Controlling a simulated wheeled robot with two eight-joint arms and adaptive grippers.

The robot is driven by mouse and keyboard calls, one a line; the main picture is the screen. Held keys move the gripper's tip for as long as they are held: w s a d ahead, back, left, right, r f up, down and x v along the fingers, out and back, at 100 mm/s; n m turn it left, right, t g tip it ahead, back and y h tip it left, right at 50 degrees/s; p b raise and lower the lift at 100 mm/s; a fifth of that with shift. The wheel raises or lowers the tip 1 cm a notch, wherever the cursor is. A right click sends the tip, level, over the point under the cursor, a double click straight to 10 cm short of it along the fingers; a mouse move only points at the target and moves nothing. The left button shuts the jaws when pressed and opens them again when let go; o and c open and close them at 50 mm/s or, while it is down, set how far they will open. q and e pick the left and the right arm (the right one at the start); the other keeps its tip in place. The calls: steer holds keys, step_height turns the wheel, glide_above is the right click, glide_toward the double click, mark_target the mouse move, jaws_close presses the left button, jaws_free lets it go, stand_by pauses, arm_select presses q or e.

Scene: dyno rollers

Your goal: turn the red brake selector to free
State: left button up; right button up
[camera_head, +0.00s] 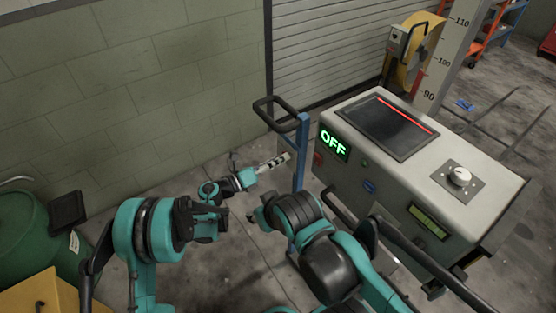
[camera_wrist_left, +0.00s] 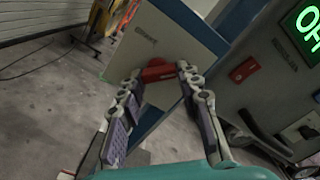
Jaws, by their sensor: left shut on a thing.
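The red brake selector (camera_wrist_left: 158,71) is a small red handle on a pale grey panel (camera_wrist_left: 160,35) in the left wrist view. It lies roughly crosswise, tilted a little. My left gripper (camera_wrist_left: 160,78) is shut on it, one fingertip at each end. The fingertips partly cover the handle, and I cannot read any position marking. In the head view my left gripper (camera_head: 273,162) reaches beside the blue post (camera_head: 301,150). The selector is not visible there.
A grey console (camera_head: 405,155) stands right of the post, its green display reading OFF. It carries a dark screen, a knob (camera_head: 459,176) and a separate red button (camera_wrist_left: 244,69). A black handle (camera_head: 275,115) is near the post top. A green tank (camera_head: 35,235) is at left.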

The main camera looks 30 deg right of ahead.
arm_select(q)
steer(key=shift+m, duration=0.4)
steer(key=o, duration=1.2)
steer(key=shift+f, duration=0.1)
steer(key=shift+c, duration=0.2)
steer(key=s+a, duration=0.1)
steer(key=a, duration=1.1)
